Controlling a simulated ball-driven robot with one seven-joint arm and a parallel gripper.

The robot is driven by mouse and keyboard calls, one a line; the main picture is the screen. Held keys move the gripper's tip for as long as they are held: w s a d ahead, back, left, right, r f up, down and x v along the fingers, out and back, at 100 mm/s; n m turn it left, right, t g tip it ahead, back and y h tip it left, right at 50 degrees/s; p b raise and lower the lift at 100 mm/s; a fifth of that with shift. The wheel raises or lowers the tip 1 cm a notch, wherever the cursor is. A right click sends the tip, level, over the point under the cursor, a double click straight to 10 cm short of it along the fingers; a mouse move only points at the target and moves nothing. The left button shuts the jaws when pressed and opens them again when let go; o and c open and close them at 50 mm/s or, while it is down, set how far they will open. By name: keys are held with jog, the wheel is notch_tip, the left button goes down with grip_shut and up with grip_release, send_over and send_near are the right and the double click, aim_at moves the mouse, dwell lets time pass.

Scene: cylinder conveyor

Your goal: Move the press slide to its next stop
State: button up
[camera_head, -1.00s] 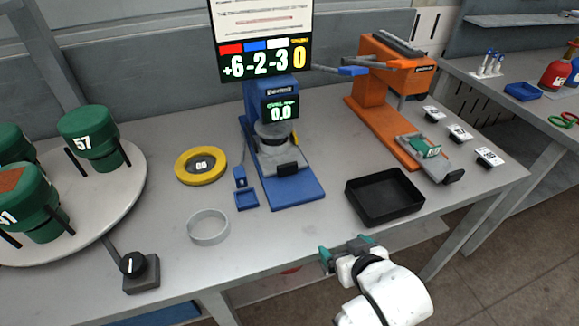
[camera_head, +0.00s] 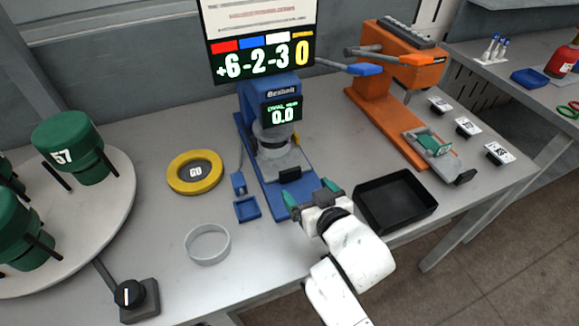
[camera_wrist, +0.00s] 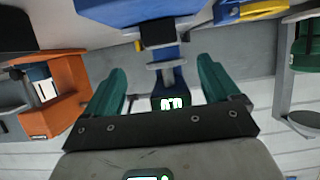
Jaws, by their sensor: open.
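A green piece (camera_head: 437,146) sits on that slide, which ends in a black handle (camera_head: 465,177). The blue machine (camera_head: 262,130) shows 0.0 and has a grey front part with a dark handle (camera_head: 290,174). My gripper (camera_head: 310,194) is open and empty, over the front end of the blue machine's base, left of the orange press.
A black tray (camera_head: 396,222) lies right of my gripper, between it and the orange slide. A yellow ring (camera_head: 174,187), a grey ring (camera_head: 208,260) and a small blue tray (camera_head: 247,208) lie left. A turntable (camera_head: 115,210) holds green cylinders. Printed cards (camera_head: 467,127) stand right of the orange press.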

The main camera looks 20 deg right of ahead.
aim_at(291, 172)
jog(key=x, duration=1)
jog(key=shift+w+f+p, duration=0.1)
jog(key=shift+p, duration=0.2)
jog(key=shift+c, duration=0.3)
